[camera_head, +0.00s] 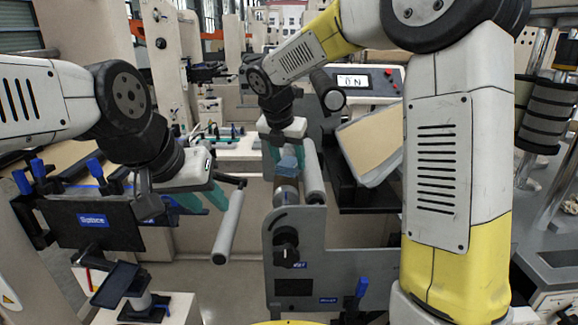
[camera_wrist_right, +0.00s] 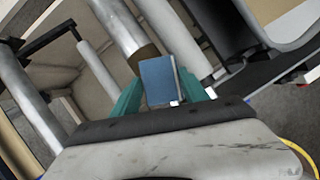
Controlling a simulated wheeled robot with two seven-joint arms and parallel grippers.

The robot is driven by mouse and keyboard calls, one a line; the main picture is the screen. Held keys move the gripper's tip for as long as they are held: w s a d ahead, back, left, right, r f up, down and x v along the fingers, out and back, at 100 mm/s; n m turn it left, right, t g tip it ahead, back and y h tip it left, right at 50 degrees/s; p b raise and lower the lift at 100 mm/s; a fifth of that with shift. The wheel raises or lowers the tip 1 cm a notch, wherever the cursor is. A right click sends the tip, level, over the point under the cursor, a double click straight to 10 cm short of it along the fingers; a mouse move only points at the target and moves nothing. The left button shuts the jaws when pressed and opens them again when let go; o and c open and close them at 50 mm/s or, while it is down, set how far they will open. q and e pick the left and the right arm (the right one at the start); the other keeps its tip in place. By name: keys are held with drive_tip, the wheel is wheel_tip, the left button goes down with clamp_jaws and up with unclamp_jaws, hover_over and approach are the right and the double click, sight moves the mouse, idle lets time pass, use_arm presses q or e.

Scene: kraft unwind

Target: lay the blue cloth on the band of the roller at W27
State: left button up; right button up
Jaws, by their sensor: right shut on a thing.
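The blue cloth (camera_head: 287,164) is a small flat blue piece held between the teal fingers of my right gripper (camera_head: 287,158). In the right wrist view the cloth (camera_wrist_right: 157,80) shows as a blue rectangle between the fingertips (camera_wrist_right: 160,92). The roller with the W27 plate (camera_head: 300,262) stands below it. The roller's brown band (camera_head: 286,195) is just under the cloth, and the band also shows in the wrist view (camera_wrist_right: 143,55). I cannot tell whether cloth and band touch. My left gripper (camera_head: 203,202) is open and empty, left of the roller.
A thin grey roller (camera_head: 229,225) stands left of the W27 frame, close to my left gripper. Another grey roller (camera_head: 312,172) runs right beside the banded one. A control panel (camera_head: 362,82) stands behind. A dark screen (camera_head: 92,222) is at the left.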

sight(289, 157)
drive_tip(key=w, duration=0.3)
drive_tip(key=shift+w+f, duration=0.15)
drive_tip(key=shift+f, duration=1.75)
drive_tip(key=o, duration=1.3)
drive_tip(key=shift+o, duration=0.2)
drive_tip(key=shift+r, duration=0.1)
